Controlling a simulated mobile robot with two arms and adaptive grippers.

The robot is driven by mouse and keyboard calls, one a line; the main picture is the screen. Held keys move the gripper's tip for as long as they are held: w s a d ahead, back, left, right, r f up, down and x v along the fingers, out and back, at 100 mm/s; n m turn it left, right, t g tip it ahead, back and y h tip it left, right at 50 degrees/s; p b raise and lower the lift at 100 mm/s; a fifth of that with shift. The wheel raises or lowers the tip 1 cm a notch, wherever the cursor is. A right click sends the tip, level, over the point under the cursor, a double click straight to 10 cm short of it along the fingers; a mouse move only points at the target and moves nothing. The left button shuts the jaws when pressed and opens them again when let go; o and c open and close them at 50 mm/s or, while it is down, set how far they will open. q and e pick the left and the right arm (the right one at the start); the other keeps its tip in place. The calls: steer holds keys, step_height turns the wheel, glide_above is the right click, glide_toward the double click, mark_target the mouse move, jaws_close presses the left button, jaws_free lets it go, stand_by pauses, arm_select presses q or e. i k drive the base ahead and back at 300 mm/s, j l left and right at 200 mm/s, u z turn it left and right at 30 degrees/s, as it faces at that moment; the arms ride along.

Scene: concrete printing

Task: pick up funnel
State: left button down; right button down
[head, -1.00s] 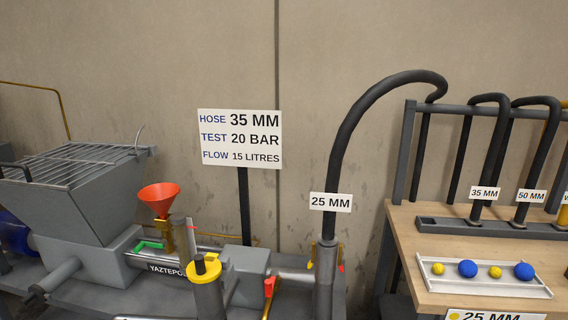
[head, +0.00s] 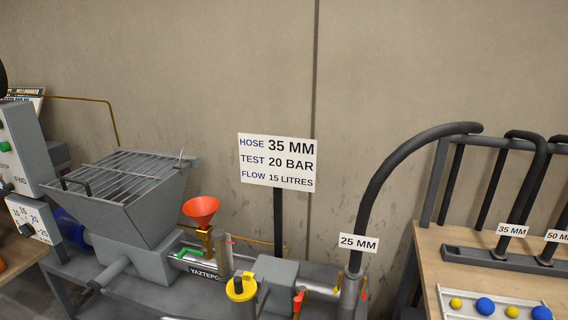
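The orange-red funnel (head: 201,209) sits upright, wide mouth up, on top of a brass fitting (head: 206,238) on the pump's pipe, left of the picture's middle. It stands just right of the grey hopper, with a green-handled lever beside its base. Neither of my grippers shows in the head view.
The grey hopper (head: 132,193) with a wire grate stands left of the funnel. A yellow-capped cylinder (head: 241,288) is in front and right. A sign (head: 277,162) on a post and a black hose (head: 392,178) stand further right. A wooden table (head: 428,262) holds a tray of balls.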

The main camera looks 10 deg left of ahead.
mark_target(201, 209)
steer(key=i+j, duration=0.1)
steer(key=j, duration=0.3)
steer(key=i+j, duration=0.15)
steer(key=j, duration=0.25)
steer(key=i+j, duration=0.1)
steer(key=j, duration=0.3)
steer(key=i+j, duration=0.15)
steer(key=j, duration=0.25)
